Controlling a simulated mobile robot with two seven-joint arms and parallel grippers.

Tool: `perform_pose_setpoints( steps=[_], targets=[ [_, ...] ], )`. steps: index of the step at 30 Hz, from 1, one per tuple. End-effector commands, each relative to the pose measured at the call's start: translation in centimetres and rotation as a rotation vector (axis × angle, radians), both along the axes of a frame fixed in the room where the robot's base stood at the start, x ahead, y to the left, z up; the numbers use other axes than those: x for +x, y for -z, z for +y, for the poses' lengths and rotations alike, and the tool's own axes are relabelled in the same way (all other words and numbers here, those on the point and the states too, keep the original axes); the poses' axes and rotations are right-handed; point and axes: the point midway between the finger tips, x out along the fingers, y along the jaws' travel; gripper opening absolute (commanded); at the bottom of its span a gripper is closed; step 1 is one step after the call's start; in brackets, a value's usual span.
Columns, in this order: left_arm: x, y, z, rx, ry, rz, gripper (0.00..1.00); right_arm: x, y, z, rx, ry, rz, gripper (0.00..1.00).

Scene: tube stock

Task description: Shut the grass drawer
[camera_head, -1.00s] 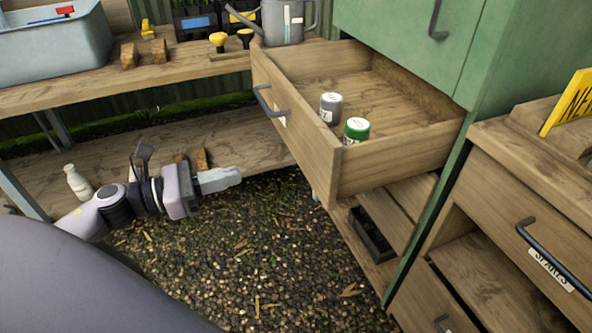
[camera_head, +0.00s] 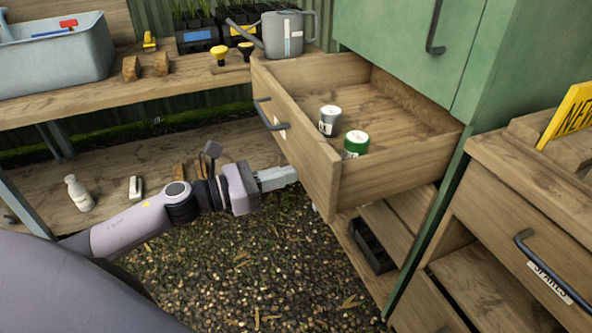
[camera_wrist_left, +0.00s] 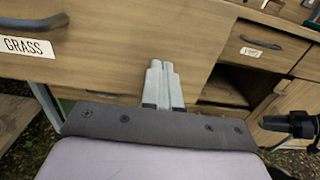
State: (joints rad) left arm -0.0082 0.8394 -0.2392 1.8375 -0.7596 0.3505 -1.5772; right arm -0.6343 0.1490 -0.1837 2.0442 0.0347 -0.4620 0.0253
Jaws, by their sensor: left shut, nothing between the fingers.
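The grass drawer (camera_head: 310,160) is a wooden drawer standing far open from the green cabinet (camera_head: 405,45). A dark handle (camera_head: 268,114) is on its front. In the left wrist view the drawer front (camera_wrist_left: 130,50) fills the upper left, with the label GRASS (camera_wrist_left: 27,46) under the handle.
A wooden bench (camera_head: 100,99) at the back left holds a grey tub (camera_head: 60,62) and a watering can (camera_head: 286,34). A white bottle (camera_head: 78,193) stands on its lower shelf. Another wooden drawer unit (camera_head: 500,215) is at the right. Gravel floor (camera_head: 240,270) lies open below.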

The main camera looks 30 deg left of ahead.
Motion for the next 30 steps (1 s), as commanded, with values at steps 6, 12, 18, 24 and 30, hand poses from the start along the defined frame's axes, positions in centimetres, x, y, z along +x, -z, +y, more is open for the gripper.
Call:
perform_pose_setpoints(
  steps=[6,12,18,24,30],
  targets=[
    [1.6,-0.1,-1.3,-0.001,-0.001,-0.001,0.00,-0.1,-0.3,0.0,0.000,0.001,0.002,0.43],
    [2.2,0.0,-1.8,0.000,-0.001,0.000,0.00,-0.2,-0.4,0.0,0.000,0.000,0.004,0.43],
    [2.2,0.0,-1.9,0.000,-0.001,0.001,0.00,-0.2,-0.3,0.0,0.000,0.000,0.005,0.43],
    [2.2,0.0,-1.9,-0.001,0.000,0.001,0.00,-0.2,-0.3,0.0,0.000,0.000,0.006,0.43],
    [2.8,-0.1,-2.4,-0.001,0.000,-0.002,0.00,-0.2,-0.3,0.0,-0.001,-0.001,0.006,0.43]
  ],
)
